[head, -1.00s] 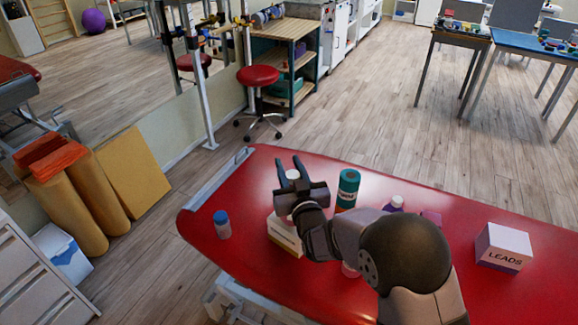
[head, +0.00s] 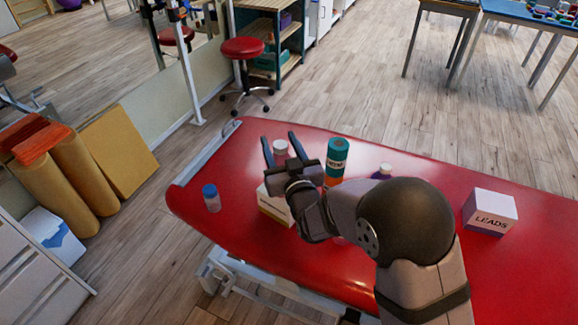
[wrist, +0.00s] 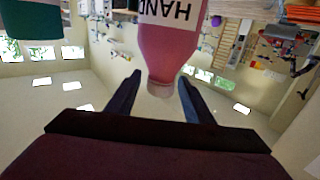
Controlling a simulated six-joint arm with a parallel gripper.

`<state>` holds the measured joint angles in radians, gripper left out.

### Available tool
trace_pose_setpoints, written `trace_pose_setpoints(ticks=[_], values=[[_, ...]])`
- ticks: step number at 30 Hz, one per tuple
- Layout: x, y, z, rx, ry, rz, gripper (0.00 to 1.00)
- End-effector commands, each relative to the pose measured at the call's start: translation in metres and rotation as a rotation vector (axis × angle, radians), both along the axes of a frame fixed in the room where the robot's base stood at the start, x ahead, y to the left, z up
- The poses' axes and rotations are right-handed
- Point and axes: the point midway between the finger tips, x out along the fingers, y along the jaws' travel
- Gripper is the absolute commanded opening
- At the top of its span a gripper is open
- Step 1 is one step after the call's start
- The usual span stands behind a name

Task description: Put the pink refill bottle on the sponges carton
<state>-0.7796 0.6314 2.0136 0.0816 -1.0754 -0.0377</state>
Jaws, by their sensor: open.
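The pink refill bottle (head: 281,155) is upright with a pale cap, between the fingers of my gripper (head: 281,143) in the head view. The wrist view, which is upside down, shows the pink bottle (wrist: 170,45) with its lettered label; its cap is between the spread fingers (wrist: 160,95), with gaps on both sides. My gripper is open. The sponges carton (head: 273,207), pale with a yellowish lower part, sits on the red couch just below and in front of my gripper. The bottle's base is hidden behind my gripper, so I cannot tell whether it rests on the carton.
On the red couch (head: 230,225) stand a blue-capped bottle (head: 211,198) at left, a teal and orange canister (head: 337,160) close right of my gripper, a purple-capped bottle (head: 382,172), and a LEADS box (head: 490,212) at right.

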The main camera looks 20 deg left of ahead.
Motion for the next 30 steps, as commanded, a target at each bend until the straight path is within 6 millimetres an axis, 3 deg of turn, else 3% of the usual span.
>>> trace_pose_setpoints(ticks=[15, 30], values=[[-0.058, -0.049, -0.001, -0.001, 0.001, 0.001, 0.47], [-0.067, -0.057, 0.000, 0.000, 0.000, 0.000, 0.47]])
